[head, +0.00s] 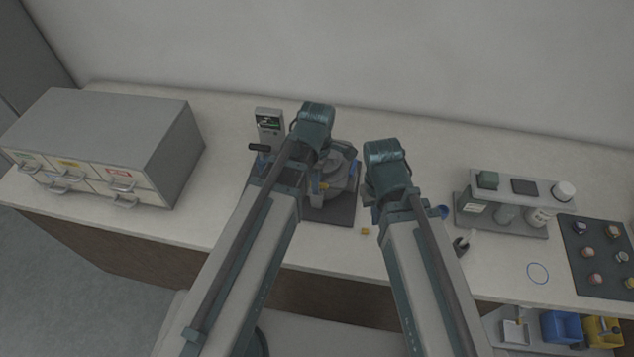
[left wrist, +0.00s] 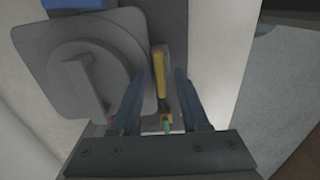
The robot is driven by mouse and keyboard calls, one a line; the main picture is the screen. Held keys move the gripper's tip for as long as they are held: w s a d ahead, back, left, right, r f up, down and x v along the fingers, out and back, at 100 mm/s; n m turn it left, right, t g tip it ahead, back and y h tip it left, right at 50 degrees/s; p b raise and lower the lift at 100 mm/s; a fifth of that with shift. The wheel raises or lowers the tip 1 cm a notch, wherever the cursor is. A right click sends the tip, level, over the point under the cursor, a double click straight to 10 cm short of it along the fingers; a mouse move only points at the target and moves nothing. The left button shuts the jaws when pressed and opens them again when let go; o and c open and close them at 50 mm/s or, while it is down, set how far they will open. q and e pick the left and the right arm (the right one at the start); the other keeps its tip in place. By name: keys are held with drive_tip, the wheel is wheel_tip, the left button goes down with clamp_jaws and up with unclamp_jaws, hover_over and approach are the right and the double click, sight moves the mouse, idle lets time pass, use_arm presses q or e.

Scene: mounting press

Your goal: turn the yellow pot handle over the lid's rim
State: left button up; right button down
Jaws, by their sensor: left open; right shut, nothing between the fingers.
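The press's grey lid (left wrist: 85,75), a rounded square with a round raised part, fills the upper left of the left wrist view. The yellow pot handle (left wrist: 159,65) stands along the lid's right edge. My left gripper (left wrist: 169,75) is open, with one blue finger on each side of the handle's line; I cannot tell whether either touches it. In the head view the press (head: 337,185) is partly hidden by my left arm, and a small yellow part (head: 322,187) shows there. My right gripper (head: 379,203) is right of the press, shut and empty, its fingertips mostly hidden.
A grey drawer cabinet (head: 110,145) stands at the left. A control box (head: 269,124) is behind the press. A small yellow block (head: 365,231) lies in front. A rack (head: 510,210) and dark mat (head: 597,255) are at the right. Counter behind my right arm is clear.

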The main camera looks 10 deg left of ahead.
use_arm(q)
clamp_jaws()
drive_tip(key=shift+m, duration=0.3)
drive_tip(key=m, duration=0.3)
drive_tip(key=shift+m, duration=0.4)
drive_tip(key=m, duration=0.4)
drive_tip(key=shift+m, duration=0.3)
drive_tip(key=m, duration=0.8)
drive_tip(key=shift+m, duration=0.5)
